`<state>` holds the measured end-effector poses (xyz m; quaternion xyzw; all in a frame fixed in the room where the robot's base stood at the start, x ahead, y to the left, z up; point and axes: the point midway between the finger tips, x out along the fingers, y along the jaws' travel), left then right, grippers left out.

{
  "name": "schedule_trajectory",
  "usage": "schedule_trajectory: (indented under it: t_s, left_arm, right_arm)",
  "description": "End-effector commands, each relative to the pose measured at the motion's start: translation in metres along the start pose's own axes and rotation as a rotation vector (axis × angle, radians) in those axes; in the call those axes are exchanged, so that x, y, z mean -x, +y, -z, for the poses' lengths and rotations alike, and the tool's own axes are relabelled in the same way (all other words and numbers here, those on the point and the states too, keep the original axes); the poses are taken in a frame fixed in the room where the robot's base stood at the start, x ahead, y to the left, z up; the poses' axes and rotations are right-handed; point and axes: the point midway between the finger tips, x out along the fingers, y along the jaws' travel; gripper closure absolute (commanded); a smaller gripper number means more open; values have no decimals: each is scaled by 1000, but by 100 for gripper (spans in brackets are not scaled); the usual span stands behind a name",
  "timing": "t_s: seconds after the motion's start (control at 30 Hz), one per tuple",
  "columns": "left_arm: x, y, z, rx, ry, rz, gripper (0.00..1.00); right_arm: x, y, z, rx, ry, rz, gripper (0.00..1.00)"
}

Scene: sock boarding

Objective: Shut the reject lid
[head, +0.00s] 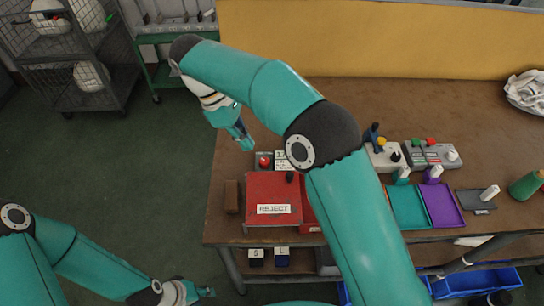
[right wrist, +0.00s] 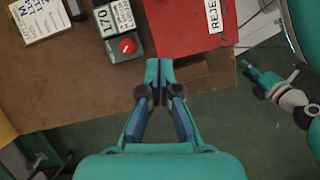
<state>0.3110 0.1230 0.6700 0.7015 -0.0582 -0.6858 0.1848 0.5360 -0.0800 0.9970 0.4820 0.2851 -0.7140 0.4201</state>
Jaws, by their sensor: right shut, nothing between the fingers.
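The red reject box (head: 259,187) stands at the table's left front, its REJECT label (head: 274,209) facing up. Its red top looks flat and closed, but my right arm hides its right side, so I cannot tell if the lid is fully seated. The red surface (right wrist: 180,28) also shows in the right wrist view. My right gripper (head: 246,143) is shut and empty, above the table's left edge, behind the box and apart from it. Its fingertips (right wrist: 157,66) are together. My left gripper (head: 206,292) is low at the front, off the table; its fingers are too small to judge.
A control box with a red button (head: 264,161) sits behind the reject box. A brown block (head: 231,196) lies left of it. Teal (head: 408,222) and purple (head: 443,204) trays are at the right. A yellow panel (head: 400,45) closes the back. Wire carts (head: 62,50) stand far left.

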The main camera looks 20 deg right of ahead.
Motion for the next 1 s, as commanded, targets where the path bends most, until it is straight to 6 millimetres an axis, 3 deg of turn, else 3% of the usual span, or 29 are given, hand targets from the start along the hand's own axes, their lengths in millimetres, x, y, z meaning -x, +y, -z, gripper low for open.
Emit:
schedule_trajectory:
  t_s: [0.23,0.6,0.8,1.0]
  left_arm:
    - [-5,-2,0,0,-1,0,60]
    - [-4,-2,0,0,0,0,60]
    - [0,0,0,0,0,0,60]
    - [1,0,0,0,0,0,60]
  right_arm:
    - [-28,0,1,2,-4,2,100]
    - [-100,0,-2,2,-1,2,100]
    - [-107,0,-27,2,-1,0,100]
    - [-112,0,-35,2,0,0,100]
